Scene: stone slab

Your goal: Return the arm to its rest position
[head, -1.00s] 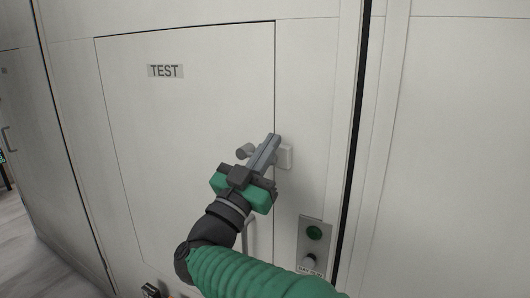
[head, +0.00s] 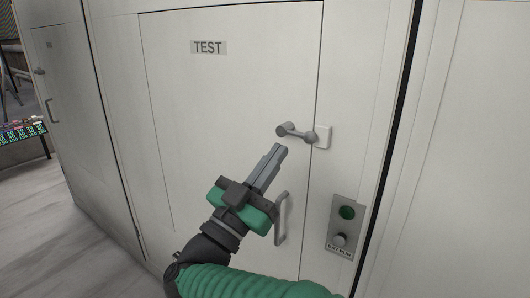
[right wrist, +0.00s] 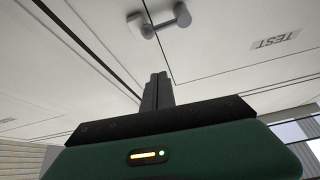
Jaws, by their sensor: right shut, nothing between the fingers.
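My right gripper (head: 269,166) is shut and empty in front of a white door marked TEST (head: 208,47). Its fingertips are below and left of the grey latch handle (head: 297,132), apart from it. In the right wrist view the shut fingers (right wrist: 158,90) point toward the latch (right wrist: 160,22), with a visible gap. My green-sleeved right arm comes in from the bottom of the head view. My left gripper is not in view.
A grey pull handle (head: 281,218) on the door is just right of my gripper. A switch panel (head: 345,228) with a green button and a knob is at the lower right. Wooden floor (head: 60,225) and a lit multicoloured panel (head: 22,130) show at the left.

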